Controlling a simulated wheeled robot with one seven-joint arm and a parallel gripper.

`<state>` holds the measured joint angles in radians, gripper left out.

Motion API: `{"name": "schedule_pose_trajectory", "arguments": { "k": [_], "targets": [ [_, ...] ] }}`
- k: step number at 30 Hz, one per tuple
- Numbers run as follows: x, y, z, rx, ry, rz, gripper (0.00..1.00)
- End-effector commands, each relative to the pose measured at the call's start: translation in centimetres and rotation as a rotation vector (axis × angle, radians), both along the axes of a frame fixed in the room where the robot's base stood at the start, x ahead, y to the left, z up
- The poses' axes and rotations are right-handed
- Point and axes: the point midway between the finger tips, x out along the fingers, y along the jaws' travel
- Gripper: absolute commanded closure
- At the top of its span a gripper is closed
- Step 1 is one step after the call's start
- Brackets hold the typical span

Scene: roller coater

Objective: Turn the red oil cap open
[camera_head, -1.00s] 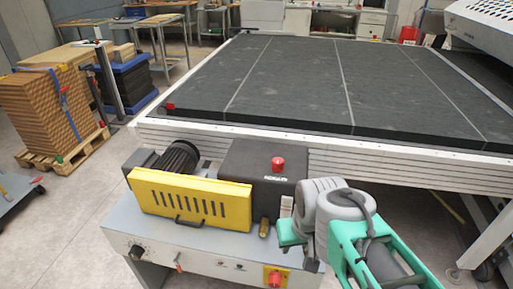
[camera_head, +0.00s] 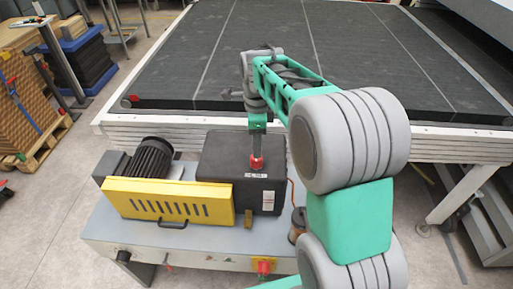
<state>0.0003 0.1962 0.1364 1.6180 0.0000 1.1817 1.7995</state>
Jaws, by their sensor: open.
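The red oil cap (camera_head: 257,164) stands on top of the black box-shaped oil tank (camera_head: 218,160) on the machine. My gripper (camera_head: 258,153) points down from the arm directly over the cap, with its fingertips at the cap's upper part. It is open, with the fingers at or around the cap; I cannot tell whether they touch it. The gripper hides part of the cap's top.
A yellow guard (camera_head: 168,201) and a black motor (camera_head: 152,157) stand left of the tank. A red knob (camera_head: 264,267) on a yellow plate is on the front panel. The large dark table (camera_head: 380,60) with a white edge lies behind. My arm covers the right side.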

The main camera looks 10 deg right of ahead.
Motion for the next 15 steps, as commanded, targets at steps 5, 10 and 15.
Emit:
{"name": "schedule_pose_trajectory", "arguments": {
  "k": [5, 10, 15],
  "targets": [
    [0.7, -0.1, -1.2, 0.0, 0.016, -0.091, 0.43],
    [0.6, -0.1, -4.4, 0.0, 0.016, -0.088, 0.43],
    [0.7, -0.1, -7.1, 0.001, 0.012, -0.087, 0.43]
  ]
}}
